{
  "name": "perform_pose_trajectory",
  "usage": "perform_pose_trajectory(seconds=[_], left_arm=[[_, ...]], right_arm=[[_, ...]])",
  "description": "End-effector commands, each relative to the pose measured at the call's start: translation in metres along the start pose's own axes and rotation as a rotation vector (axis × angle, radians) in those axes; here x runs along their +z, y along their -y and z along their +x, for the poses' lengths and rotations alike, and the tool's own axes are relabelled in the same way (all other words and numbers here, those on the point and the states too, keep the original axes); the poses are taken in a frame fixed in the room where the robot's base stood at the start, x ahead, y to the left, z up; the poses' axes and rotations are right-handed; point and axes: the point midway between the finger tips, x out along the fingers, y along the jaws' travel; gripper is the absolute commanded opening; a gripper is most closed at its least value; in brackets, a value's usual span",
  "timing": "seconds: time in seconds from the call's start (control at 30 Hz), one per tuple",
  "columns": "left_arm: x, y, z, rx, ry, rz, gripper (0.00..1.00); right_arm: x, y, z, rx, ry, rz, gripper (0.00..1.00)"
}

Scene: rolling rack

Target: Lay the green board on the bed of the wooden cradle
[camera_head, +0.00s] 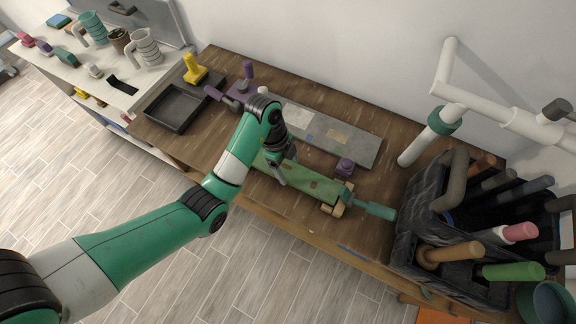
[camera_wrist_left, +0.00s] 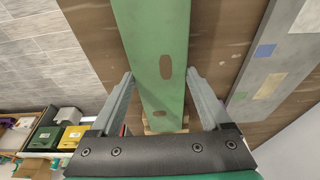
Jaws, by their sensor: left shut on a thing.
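The green board (camera_head: 308,183) is long and narrow, with brown oval patches. It lies lengthwise above the brown workbench, and its right end overlaps a light wooden piece (camera_head: 336,210) that looks like part of the cradle. My left gripper (camera_head: 277,168) is shut on the board. In the left wrist view the board (camera_wrist_left: 155,45) runs between the two fingers of my left gripper (camera_wrist_left: 160,95). A sliver of light wood (camera_wrist_left: 149,130) shows by the board's end. Most of the cradle is hidden under the board, so I cannot tell whether the board touches its bed. My right gripper is out of view.
A grey board (camera_head: 330,135) lies behind the green one. A teal-handled tool (camera_head: 375,209) is at its right end. A dark crate of handled tools (camera_head: 405,240) stands right, near white pipes (camera_head: 450,80). A black tray (camera_head: 175,107) is left.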

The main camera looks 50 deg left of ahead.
Motion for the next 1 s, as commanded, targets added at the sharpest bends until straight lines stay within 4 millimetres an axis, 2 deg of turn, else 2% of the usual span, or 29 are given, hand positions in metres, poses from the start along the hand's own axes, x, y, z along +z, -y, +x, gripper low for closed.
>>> perform_pose_trajectory(seconds=[0.47,0.5,0.57,0.6,0.87,1.0], left_arm=[[0.001,0.000,0.004,-0.001,0.000,0.000,0.08],[0.001,0.000,0.004,-0.001,0.000,0.000,0.88],[0.001,0.000,0.004,-0.001,0.000,0.000,0.99],[0.001,0.000,0.004,-0.001,0.000,0.000,1.00],[0.001,0.000,0.002,0.000,0.000,0.000,1.00],[0.000,0.000,-0.012,0.000,0.000,0.000,1.00]], right_arm=[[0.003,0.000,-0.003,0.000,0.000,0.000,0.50],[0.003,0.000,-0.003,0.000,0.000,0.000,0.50],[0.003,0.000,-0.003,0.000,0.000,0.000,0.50],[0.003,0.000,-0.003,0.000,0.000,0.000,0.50],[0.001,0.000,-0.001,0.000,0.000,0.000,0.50],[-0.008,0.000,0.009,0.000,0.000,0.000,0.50]])
